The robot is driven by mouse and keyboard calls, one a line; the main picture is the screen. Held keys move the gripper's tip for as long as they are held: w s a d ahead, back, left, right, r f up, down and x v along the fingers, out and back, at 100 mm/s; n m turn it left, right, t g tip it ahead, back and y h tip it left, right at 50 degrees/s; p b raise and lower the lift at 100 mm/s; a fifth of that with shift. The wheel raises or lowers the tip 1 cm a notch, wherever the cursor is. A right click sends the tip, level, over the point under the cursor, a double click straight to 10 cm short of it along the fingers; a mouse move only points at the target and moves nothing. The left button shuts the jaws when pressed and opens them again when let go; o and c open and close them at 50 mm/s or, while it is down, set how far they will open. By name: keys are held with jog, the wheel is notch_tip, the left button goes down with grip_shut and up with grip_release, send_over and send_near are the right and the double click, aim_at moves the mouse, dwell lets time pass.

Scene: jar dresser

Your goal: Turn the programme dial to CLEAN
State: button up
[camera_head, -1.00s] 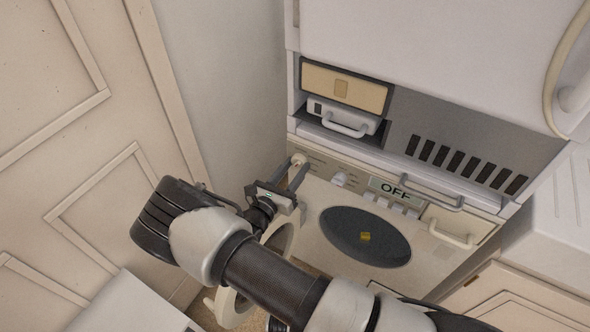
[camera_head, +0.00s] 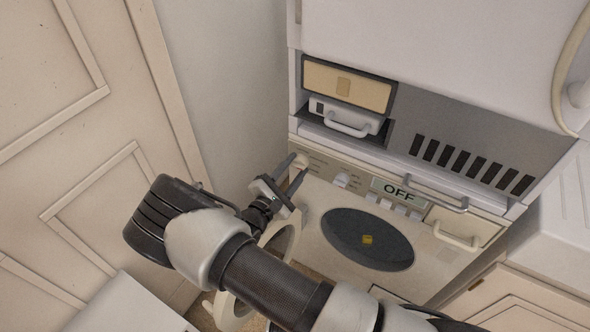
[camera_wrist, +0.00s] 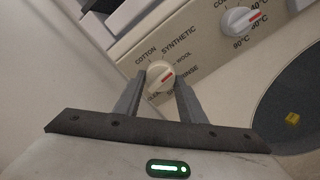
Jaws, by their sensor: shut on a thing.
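My gripper (camera_wrist: 161,83) is shut on the dial, one finger on each side. In the head view my gripper (camera_head: 296,166) reaches the dial (camera_head: 301,159) from the lower left, its body tilted.
A second knob (camera_wrist: 238,20) sits to the right of the dial. The display (camera_head: 397,190) reads OFF. The washer's round door (camera_head: 281,245) hangs open below my gripper. A wall stands close on the left, and a grey bar handle (camera_head: 435,195) sticks out on the right.

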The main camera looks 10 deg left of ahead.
jog(key=m+b, duration=0.1)
jog(key=m, duration=0.6)
jog(key=shift+a+r, duration=0.1)
jog(key=m+b, duration=0.2)
jog(key=m, duration=0.4)
jog(key=shift+m+b, duration=0.4)
jog(key=m+b, duration=0.3)
jog(key=m, duration=0.2)
jog(key=shift+r, duration=0.1)
jog(key=shift+r+m+b, duration=0.15)
jog(key=shift+m+b, duration=0.95)
jog(key=shift+m, duration=0.3)
jog(key=o, duration=1)
jog(key=shift+o, duration=0.2)
jog(key=shift+r, duration=0.1)
jog(key=shift+s, duration=0.15)
